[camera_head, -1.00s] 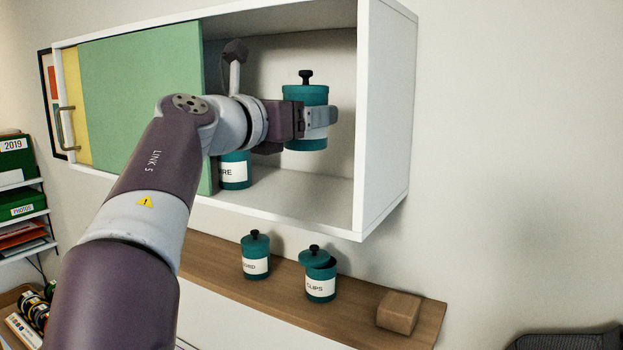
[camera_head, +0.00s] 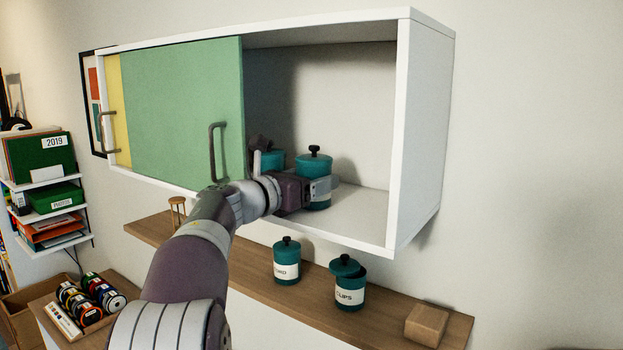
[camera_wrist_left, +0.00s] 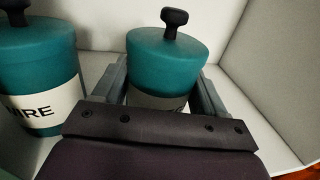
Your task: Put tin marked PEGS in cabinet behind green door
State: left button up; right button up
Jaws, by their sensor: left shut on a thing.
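My left gripper (camera_head: 322,190) is shut on a teal tin (camera_head: 313,164) with a black knob, inside the open right part of the white cabinet. The tin is upright, at or just above the cabinet floor; I cannot tell whether it touches. In the left wrist view the tin (camera_wrist_left: 165,52) sits between the fingers (camera_wrist_left: 162,90), its label mostly hidden, so I cannot read its marking. The tin marked WIRE (camera_wrist_left: 40,80) stands to its left; it partly shows behind my wrist in the head view (camera_head: 273,158). The green door (camera_head: 180,110) covers the cabinet's middle.
A yellow panel (camera_head: 116,105) shows left of the green door. On the wooden shelf (camera_head: 385,307) below stand a tin marked CORD (camera_head: 287,262), a CLIPS tin (camera_head: 348,288) with its lid askew, and a wooden block (camera_head: 426,325). The cabinet's right end is free.

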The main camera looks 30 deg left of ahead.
pick_arm(q)
jog(key=shift+f, duration=0.15)
jog(key=o, duration=0.8)
jog(key=shift+w, duration=0.15)
jog(key=shift+o, duration=1.2)
jog(key=shift+w+d, duration=0.1)
jog(key=shift+w, duration=0.1)
jog(key=shift+s, duration=0.15)
jog(key=b+v, duration=0.2)
jog(key=v, duration=0.1)
jog(key=b+v, duration=0.1)
jog(key=v, duration=0.1)
jog(key=shift+f, duration=0.3)
jog(key=b+v, duration=0.3)
jog(key=v, duration=0.4)
jog(key=shift+r, duration=0.35)
